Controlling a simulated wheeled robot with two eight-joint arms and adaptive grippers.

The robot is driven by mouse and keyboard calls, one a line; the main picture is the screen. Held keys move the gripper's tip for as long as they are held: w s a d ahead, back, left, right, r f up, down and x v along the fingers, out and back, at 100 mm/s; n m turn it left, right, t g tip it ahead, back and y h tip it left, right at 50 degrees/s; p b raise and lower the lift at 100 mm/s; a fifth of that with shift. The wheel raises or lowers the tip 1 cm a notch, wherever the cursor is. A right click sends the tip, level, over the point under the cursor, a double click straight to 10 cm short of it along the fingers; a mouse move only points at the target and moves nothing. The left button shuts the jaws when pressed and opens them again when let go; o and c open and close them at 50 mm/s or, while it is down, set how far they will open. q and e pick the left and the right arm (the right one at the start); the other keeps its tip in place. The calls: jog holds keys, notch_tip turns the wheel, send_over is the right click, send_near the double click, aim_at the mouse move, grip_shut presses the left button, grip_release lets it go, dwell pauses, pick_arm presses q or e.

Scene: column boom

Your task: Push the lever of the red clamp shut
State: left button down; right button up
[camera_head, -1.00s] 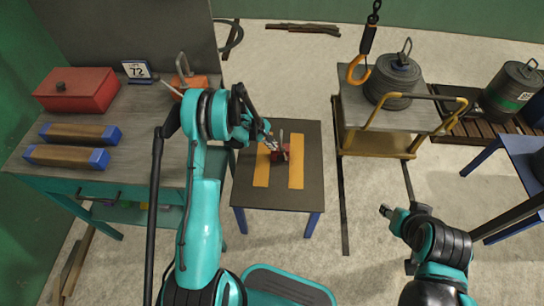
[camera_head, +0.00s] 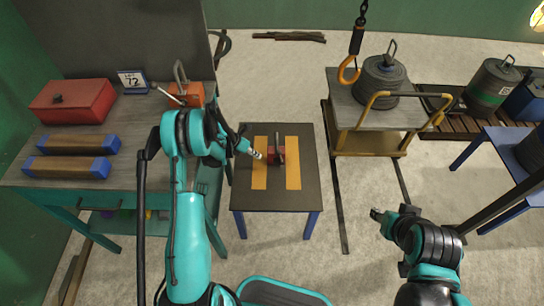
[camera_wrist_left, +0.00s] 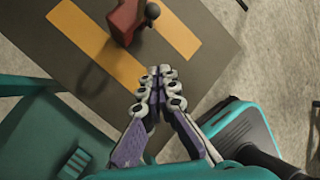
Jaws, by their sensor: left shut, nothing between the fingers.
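The red clamp (camera_head: 276,155) sits on a small dark table (camera_head: 300,200) between two yellow strips. Its dark lever (camera_head: 280,142) shows as a narrow bar over the red body; I cannot tell its exact angle. My left gripper (camera_head: 257,154) is shut and empty, just left of the clamp and apart from it. In the left wrist view the fingertips (camera_wrist_left: 160,73) meet over the table, and the red clamp (camera_wrist_left: 122,22) with a dark round knob (camera_wrist_left: 152,10) is at the top edge, partly cut off. My right gripper (camera_head: 377,214) is at lower right, away from the table; its fingers are too small to read.
A workbench (camera_head: 130,187) at left holds a red box (camera_head: 75,103), blue-ended blocks (camera_head: 70,142) and an orange object with a metal loop (camera_head: 188,92). An orange hook (camera_head: 347,72) hangs above a cart (camera_head: 350,110) carrying a canister (camera_head: 380,80).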

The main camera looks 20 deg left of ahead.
pick_arm(q)
jog(key=w+d+f+b, duration=0.5)
jog(key=w+f, duration=0.2)
jog(key=shift+d+f, duration=0.25)
dwell(0.4)
